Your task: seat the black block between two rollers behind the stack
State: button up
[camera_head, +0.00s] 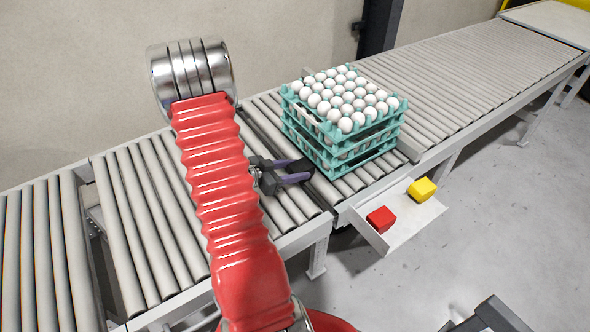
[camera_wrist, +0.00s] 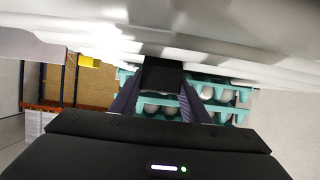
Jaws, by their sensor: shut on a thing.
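The stack of turquoise egg trays (camera_head: 310,150) with white eggs stands on the roller conveyor (camera_head: 270,108). My gripper (camera_head: 300,170) is low over the rollers, just left of the stack, its purple-grey fingers pointing toward it. In the wrist view my gripper (camera_wrist: 162,98) is shut on the black block (camera_wrist: 162,76), which sits between the fingertips. The trays (camera_wrist: 232,96) show behind the block there, and the rollers (camera_wrist: 225,65) run across the top. In the head view the block is a small dark shape at the fingertips; I cannot tell whether it touches the rollers.
The conveyor beyond the stack is clear. A dark post (camera_head: 379,25) stands at the wall behind. My red arm covers part of the rollers.

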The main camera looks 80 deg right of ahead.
jog(key=shift+f, duration=0.35)
dwell(0.3)
jog(key=o, duration=1.3)
jog(key=shift+o, duration=0.2)
jog(key=shift+a, duration=0.1)
jog(key=v, duration=1.3)
jog(key=shift+w+a+r, duration=0.15)
jog(key=shift+w+a, duration=0.05)
